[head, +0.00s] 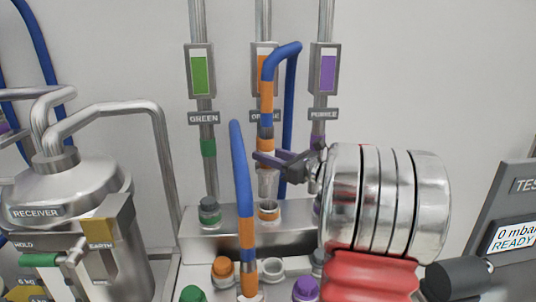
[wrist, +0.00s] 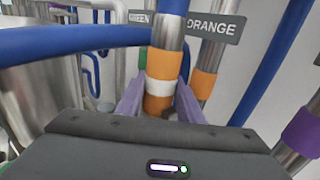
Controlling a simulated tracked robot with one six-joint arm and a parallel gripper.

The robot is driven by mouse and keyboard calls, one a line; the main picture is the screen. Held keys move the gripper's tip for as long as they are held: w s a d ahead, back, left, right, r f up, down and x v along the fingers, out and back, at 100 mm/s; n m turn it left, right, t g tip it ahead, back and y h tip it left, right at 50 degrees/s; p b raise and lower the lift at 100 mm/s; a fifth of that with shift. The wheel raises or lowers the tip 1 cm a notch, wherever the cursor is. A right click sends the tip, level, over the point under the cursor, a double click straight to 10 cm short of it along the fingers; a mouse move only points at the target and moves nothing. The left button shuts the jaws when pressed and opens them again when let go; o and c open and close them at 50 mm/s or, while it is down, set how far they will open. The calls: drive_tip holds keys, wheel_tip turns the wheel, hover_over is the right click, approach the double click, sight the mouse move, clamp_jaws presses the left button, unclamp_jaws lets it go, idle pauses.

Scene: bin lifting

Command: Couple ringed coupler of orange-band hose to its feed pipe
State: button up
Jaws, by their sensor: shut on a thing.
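The coupler (wrist: 161,64) hangs upright, orange with a white ring and metal above. My gripper (head: 270,158) is shut on it, with one purple-grey finger on each side in the wrist view (wrist: 160,102). Its blue hose (head: 281,50) arches over the top, with orange bands on the held side. In the head view a pale, shiny tip (head: 268,184) shows below my fingers. I cannot tell whether tip and port touch.
A second blue hose with orange bands (head: 243,190) rises in front, to the left. The green port (head: 209,210) stands left of the orange one; the purple pipe (head: 325,69) is right. Coloured caps (head: 222,268) line the front. The receiver tank (head: 70,190) is far left.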

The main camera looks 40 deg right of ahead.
sight(269, 184)
drive_tip(key=shift+s+d, duration=0.1)
drive_tip(key=shift+d, duration=0.05)
drive_tip(key=shift+f, duration=2.55)
drive_tip(key=shift+s+r, duration=0.15)
drive_tip(key=shift+r, duration=0.1)
drive_tip(key=shift+f, duration=0.2)
drive_tip(key=shift+s+f, duration=0.1)
drive_tip(key=shift+f, duration=1.25)
drive_tip(key=shift+f, duration=0.2)
drive_tip(key=shift+f, duration=0.9)
drive_tip(key=shift+f, duration=1.2)
